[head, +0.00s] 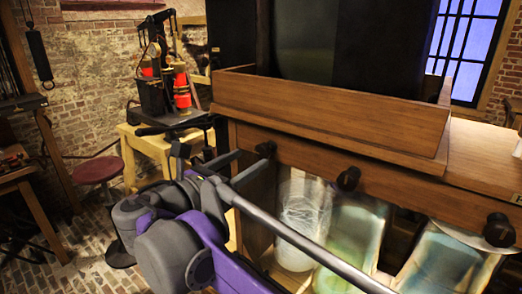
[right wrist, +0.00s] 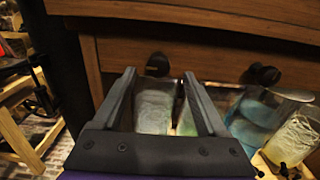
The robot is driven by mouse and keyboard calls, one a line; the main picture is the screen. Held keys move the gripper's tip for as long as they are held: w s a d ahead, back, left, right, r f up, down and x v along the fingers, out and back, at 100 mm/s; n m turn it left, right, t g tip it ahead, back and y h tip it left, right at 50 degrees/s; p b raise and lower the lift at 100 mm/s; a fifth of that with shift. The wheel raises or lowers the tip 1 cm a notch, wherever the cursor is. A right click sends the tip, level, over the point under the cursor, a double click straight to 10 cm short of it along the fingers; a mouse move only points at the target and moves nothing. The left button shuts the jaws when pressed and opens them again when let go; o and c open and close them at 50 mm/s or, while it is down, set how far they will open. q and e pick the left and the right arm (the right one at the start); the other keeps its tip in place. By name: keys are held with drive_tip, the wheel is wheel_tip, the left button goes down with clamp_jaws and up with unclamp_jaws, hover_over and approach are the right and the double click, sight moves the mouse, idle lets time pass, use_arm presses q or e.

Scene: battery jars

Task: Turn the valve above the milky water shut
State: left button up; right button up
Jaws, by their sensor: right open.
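The milky water shows as a whitish jar (head: 303,220) under the wooden cabinet; it also shows in the right wrist view (right wrist: 154,112). A black valve knob (right wrist: 158,64) sits on the wood straight above it in that view. In the head view the leftmost black knob (head: 265,149) appears to be the same valve. My right gripper (head: 253,160) is open and close to this knob. In the right wrist view its fingertips (right wrist: 158,73) lie either side of the knob, with nothing clearly between them; contact cannot be told. My left gripper is not in view.
More black knobs (head: 348,178) (head: 498,230) sit along the wooden cabinet (head: 320,118) to the right. Jars of greenish liquid (head: 352,238) stand beside the milky one. A yellow table (head: 145,142) with red-and-black apparatus and a red stool (head: 97,170) stand at left.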

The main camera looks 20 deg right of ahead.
sight(260, 152)
drive_tip(key=x, duration=0.6)
drive_tip(key=shift+w+d, duration=0.25)
drive_tip(key=shift+w, duration=0.05)
clamp_jaws()
